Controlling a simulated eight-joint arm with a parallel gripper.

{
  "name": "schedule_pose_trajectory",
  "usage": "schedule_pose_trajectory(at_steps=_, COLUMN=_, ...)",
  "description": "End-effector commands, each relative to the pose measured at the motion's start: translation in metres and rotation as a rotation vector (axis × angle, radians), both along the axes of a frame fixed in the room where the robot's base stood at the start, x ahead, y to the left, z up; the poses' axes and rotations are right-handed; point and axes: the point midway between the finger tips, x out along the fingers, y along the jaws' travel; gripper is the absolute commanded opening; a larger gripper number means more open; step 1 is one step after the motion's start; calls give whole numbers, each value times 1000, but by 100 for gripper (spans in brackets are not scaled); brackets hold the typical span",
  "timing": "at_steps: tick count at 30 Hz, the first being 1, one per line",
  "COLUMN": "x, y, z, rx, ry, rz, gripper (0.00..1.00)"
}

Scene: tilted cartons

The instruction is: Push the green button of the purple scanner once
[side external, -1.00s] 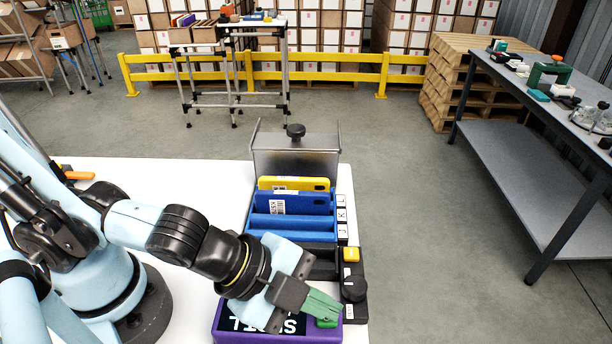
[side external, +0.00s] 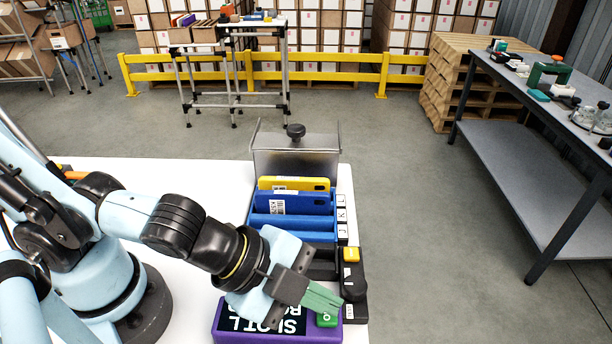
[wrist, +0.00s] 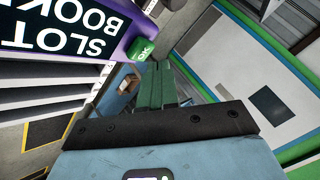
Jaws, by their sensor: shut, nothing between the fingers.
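The purple scanner (side external: 218,326) lies at the bottom of the side external view, at the front end of the white table, its dark display lettered in white. Its green button (side external: 327,320) sits at its right end, with a white mark on it. In the wrist view the button (wrist: 142,49) reads OK, beside the purple case (wrist: 126,42) and a display reading "SLOT BOOK", cut off by the edge. My gripper (side external: 323,299) is shut and empty. Its green fingertips are close above and behind the button; they look apart from it in the wrist view (wrist: 156,70).
Behind the scanner stand a black control box with a yellow button (side external: 351,255) and a dark knob (side external: 354,288), a blue rack (side external: 290,226) with tilted blue and yellow cartons, and a metal plate with a knob (side external: 295,160).

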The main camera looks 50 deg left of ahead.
Motion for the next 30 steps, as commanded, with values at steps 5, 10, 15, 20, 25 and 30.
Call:
schedule_pose_trajectory(at_steps=5, x=0, y=0, z=1, rx=0, ry=0, rz=0, gripper=0)
schedule_pose_trajectory(at_steps=10, x=0, y=0, z=2, rx=-1, ry=0, rz=-1, gripper=0)
schedule_pose_trajectory(at_steps=15, x=0, y=0, z=11, rx=-1, ry=0, rz=-1, gripper=0)
schedule_pose_trajectory(at_steps=20, x=0, y=0, z=26, rx=0, ry=0, rz=0, gripper=0)
schedule_pose_trajectory(at_steps=25, x=0, y=0, z=41, rx=0, ry=0, rz=0, gripper=0)
schedule_pose_trajectory(at_steps=30, x=0, y=0, z=50, rx=0, ry=0, rz=0, gripper=0)
